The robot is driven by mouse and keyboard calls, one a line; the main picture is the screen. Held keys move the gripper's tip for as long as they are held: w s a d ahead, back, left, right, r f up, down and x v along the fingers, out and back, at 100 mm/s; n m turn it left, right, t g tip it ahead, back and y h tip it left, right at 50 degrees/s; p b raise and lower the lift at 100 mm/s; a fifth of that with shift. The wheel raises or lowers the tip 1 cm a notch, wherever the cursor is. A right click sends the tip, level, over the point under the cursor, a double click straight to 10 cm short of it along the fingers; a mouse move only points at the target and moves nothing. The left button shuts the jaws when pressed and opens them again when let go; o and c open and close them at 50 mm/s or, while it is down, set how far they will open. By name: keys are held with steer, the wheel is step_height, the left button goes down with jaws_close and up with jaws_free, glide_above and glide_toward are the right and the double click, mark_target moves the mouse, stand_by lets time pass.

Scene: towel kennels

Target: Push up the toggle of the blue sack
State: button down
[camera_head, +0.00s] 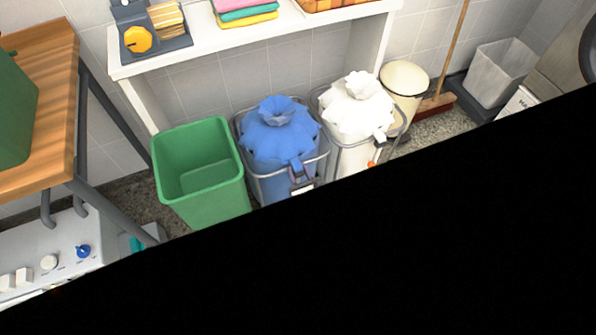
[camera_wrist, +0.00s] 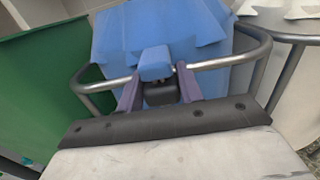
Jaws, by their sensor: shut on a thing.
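The blue sack (camera_head: 278,140) stands upright in a grey wire-framed stand, its gathered top puffed up. In the wrist view its blue cloth (camera_wrist: 195,30) fills the upper middle. Its toggle is a small blue block (camera_wrist: 155,62) at the sack's front, by the metal rail. My gripper (camera_wrist: 158,75) has its two purple fingers on either side of the toggle and is shut on it. A dark block sits between the fingers just below the toggle. In the head view my gripper (camera_head: 299,178) shows small at the sack's front; finger contact is hard to see there.
A green bin (camera_head: 205,175) stands close left of the blue sack. A white sack (camera_head: 358,108) in a similar stand is close on the right. The metal rail (camera_wrist: 225,62) runs beside my fingers. A white shelf (camera_head: 240,42) is behind. Black covers the head view's lower right.

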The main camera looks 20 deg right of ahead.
steer(key=c, duration=0.9)
jaws_free()
steer(key=shift+s, duration=0.15)
